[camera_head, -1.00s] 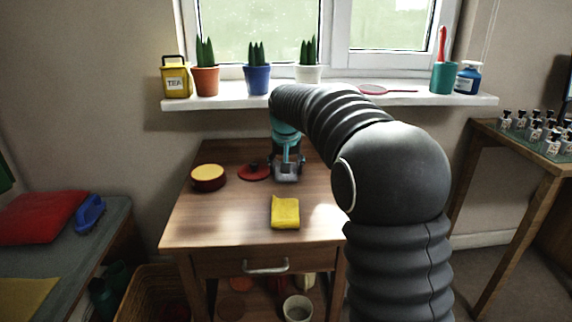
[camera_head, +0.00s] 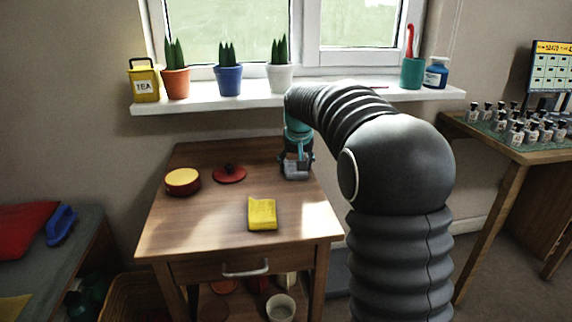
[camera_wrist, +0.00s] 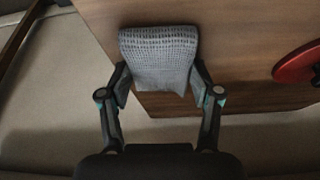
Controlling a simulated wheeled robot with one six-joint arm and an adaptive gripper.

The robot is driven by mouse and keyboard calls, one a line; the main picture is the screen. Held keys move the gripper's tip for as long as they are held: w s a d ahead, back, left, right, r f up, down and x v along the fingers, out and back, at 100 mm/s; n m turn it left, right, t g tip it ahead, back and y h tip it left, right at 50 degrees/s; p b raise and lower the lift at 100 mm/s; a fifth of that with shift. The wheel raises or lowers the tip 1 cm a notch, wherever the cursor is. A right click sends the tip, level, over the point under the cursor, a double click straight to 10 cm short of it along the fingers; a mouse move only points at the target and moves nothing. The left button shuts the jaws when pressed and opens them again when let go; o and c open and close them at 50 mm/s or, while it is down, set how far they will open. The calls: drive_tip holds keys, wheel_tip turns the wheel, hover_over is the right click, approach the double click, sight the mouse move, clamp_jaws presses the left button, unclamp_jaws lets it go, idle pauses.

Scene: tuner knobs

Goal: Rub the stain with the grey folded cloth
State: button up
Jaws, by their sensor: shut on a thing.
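The grey folded cloth (camera_wrist: 158,50) is between the fingers of my gripper (camera_wrist: 160,92) in the wrist view, with its textured face showing. It also shows as a small grey patch in the head view (camera_head: 295,173). My gripper (camera_head: 296,163) is shut on it at the back right of the wooden table (camera_head: 200,225). I cannot tell whether the cloth touches the tabletop. I cannot make out a stain in either view; my arm hides part of the table's right side.
A yellow folded cloth (camera_head: 262,213) lies at the table's front middle. A red pot with a yellow top (camera_head: 183,181) and a red lid (camera_head: 229,174) stand at the back left. The windowsill (camera_head: 310,99) with several plant pots is behind. The table's left front is clear.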

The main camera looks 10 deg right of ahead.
drive_tip(key=shift+d+r+p, duration=0.3)
drive_tip(key=shift+p, duration=0.05)
wheel_tip(320, 180, up, 5)
drive_tip(key=p, duration=0.3)
drive_tip(key=shift+a+r, duration=0.1)
drive_tip(key=shift+r, duration=1.15)
